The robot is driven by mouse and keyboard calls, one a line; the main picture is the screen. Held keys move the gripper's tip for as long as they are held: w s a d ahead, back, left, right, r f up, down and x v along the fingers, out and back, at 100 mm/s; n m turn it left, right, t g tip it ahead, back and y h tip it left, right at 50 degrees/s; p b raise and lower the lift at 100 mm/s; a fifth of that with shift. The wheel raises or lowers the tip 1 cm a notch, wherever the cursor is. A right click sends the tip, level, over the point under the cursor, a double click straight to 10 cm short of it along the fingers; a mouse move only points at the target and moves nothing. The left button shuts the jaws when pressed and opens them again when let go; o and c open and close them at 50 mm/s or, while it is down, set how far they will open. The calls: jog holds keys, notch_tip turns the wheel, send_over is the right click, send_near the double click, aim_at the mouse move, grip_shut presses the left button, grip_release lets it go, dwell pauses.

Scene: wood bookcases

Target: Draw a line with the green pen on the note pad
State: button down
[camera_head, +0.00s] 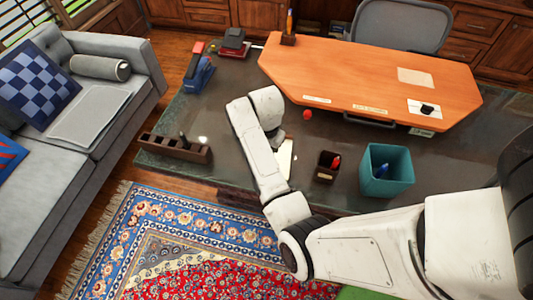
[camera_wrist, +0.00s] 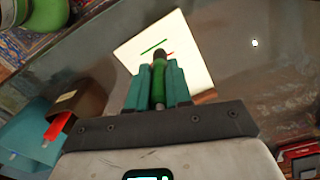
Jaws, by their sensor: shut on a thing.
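My gripper (camera_wrist: 159,78) is shut on the green pen (camera_wrist: 158,88), which lies between its two teal fingers. The pen's dark far end overlaps the note pad in the wrist view; I cannot tell whether it touches the paper. The cream note pad (camera_wrist: 186,58) lies on the dark desk, with a short green line (camera_wrist: 153,47) and a small red mark (camera_wrist: 170,54) on it. In the head view the note pad (camera_head: 287,160) is partly hidden by my arm, and the gripper and pen are hidden behind the arm.
A dark pen cup (camera_head: 326,170) with a red pen and a teal bin (camera_head: 388,180) stand right of the pad. A slotted wooden holder (camera_head: 175,148) stands to the left. A raised orange wooden top (camera_head: 350,70) lies behind, with a red ball (camera_head: 307,114) by its edge.

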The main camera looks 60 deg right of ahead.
jog(key=shift+r, duration=2.9)
